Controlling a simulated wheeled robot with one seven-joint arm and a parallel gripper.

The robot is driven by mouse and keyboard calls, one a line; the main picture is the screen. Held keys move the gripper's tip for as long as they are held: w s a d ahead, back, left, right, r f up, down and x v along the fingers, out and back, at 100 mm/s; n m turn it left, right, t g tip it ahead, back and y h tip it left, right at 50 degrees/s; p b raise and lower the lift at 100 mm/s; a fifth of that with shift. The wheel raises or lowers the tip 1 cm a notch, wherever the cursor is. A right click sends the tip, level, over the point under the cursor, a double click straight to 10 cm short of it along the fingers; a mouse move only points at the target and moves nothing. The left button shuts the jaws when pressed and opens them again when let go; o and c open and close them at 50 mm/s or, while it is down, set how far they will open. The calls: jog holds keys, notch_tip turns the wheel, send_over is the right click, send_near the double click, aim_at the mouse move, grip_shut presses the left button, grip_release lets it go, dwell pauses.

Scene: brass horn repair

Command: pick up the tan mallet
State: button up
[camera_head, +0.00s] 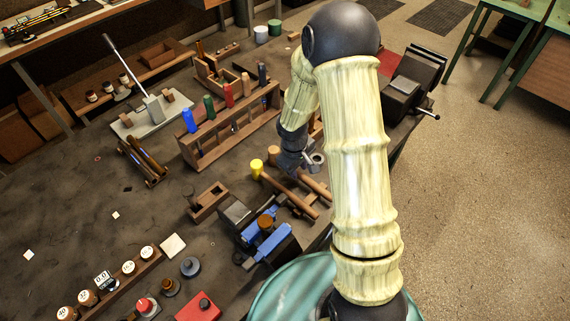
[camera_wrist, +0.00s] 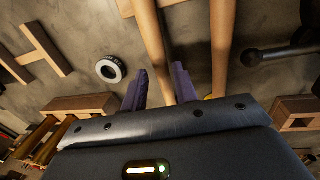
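The tan mallet (camera_head: 274,154) lies on the bench in the head view, its wooden handle running down to the right beside the yellow-headed mallet (camera_head: 257,168). My gripper (camera_head: 292,162) is low over the tan mallet, and its fingers are hard to make out there. In the wrist view my gripper (camera_wrist: 161,85) is open, with two dark purple fingers apart. A wooden handle, apparently the tan mallet's (camera_wrist: 152,40), runs between the fingertips; contact cannot be told. Its head is hidden behind the gripper body. The second handle (camera_wrist: 222,40) lies just right of the fingers, with a bit of yellow near it.
A ring-shaped part (camera_wrist: 111,69) lies left of the fingers. A wooden rack with coloured-handled tools (camera_head: 232,125) stands behind the mallets. Blue-and-dark tools (camera_head: 265,240) and a small wooden box (camera_head: 208,202) are nearer.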

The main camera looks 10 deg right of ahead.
aim_at(299, 173)
jog(key=f, duration=0.4)
jog(key=shift+d, duration=0.25)
grip_shut()
